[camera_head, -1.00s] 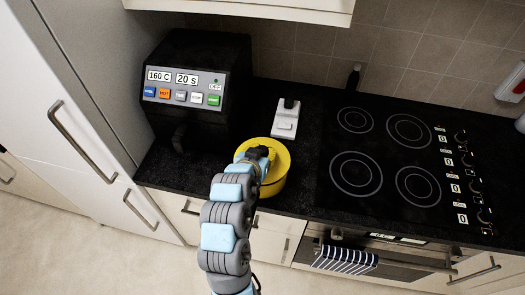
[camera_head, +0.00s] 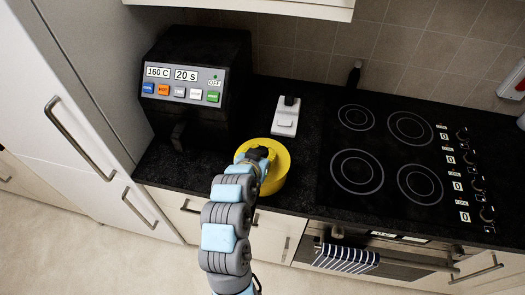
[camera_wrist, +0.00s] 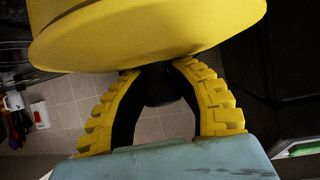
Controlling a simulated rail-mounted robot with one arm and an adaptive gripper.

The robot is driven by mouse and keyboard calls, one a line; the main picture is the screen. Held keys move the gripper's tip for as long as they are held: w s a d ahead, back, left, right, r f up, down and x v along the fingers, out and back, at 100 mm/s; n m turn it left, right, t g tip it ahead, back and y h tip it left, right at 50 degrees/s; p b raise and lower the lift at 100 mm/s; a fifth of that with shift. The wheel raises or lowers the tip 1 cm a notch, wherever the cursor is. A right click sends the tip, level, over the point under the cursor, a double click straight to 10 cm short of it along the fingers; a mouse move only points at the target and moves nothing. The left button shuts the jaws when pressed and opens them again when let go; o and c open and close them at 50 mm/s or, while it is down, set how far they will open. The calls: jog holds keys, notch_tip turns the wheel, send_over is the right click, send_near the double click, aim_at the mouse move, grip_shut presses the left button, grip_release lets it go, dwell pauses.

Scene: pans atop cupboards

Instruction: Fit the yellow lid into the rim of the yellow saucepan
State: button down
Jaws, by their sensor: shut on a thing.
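The yellow saucepan (camera_head: 277,184) stands near the front edge of the dark worktop, left of the hob. The yellow lid (camera_head: 276,150) is at its top, partly covered by my arm. My gripper (camera_wrist: 160,84) is shut on the lid's black knob (camera_wrist: 162,88), between its yellow and black fingers. In the wrist view the lid (camera_wrist: 170,50) fills the upper part of the picture. My gripper in the head view (camera_head: 258,155) is over the lid, its fingertips hard to make out. I cannot tell whether the lid is seated in the rim all round.
A black fryer (camera_head: 195,85) with coloured buttons stands at the back left. A small white device (camera_head: 286,116) sits behind the saucepan. The black hob (camera_head: 385,165) is to the right, with knobs along its right side. A striped towel (camera_head: 345,258) hangs below it.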

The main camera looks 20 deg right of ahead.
jog(key=shift+f, duration=0.15)
jog(key=c, duration=0.8)
grip_release()
jog(key=shift+v, duration=3.8)
